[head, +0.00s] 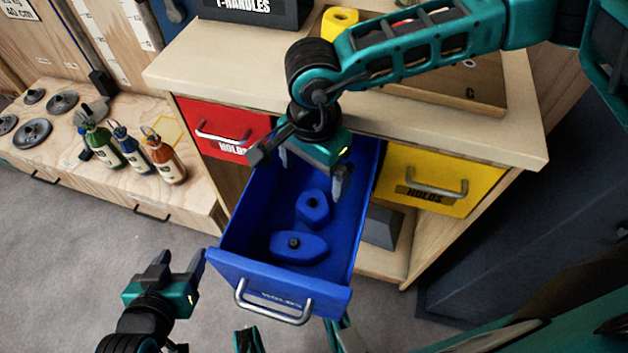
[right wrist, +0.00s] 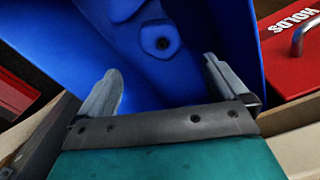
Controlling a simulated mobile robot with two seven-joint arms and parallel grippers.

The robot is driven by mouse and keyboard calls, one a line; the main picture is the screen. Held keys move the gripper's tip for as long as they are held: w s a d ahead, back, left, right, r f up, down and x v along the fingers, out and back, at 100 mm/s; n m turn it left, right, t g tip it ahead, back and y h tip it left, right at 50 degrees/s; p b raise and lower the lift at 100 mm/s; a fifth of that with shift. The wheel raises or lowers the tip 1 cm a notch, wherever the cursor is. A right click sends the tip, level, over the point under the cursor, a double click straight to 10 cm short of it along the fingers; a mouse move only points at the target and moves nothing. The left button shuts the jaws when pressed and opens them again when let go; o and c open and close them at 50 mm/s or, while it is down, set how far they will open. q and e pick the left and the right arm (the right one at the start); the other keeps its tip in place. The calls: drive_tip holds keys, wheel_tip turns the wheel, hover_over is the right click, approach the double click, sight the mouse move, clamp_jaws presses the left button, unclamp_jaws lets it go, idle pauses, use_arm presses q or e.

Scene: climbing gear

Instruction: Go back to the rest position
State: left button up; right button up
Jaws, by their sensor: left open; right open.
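My right gripper (head: 312,172) is open and empty above the back of the pulled-out blue drawer (head: 232,228). In the right wrist view its two fingers (right wrist: 163,92) stand apart, with a blue hold (right wrist: 160,40) and the drawer floor beyond them. Two blue holds lie in the drawer: a rounder one (head: 313,208) further back and a wider one (head: 298,247) nearer the front. My left gripper (head: 176,268) is open and empty, low at the left of the blue drawer's front, above the grey floor.
A red drawer (head: 208,120) and a yellow drawer (head: 430,170) are shut on either side. The wooden worktop (head: 215,60) bears a yellow hold (head: 340,20) and a black T-handles box (head: 252,12). Several bottles (head: 165,158) and weight plates (head: 32,133) stand on a low bench at left.

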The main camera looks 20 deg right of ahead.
drive_tip(key=shift+r, duration=0.7)
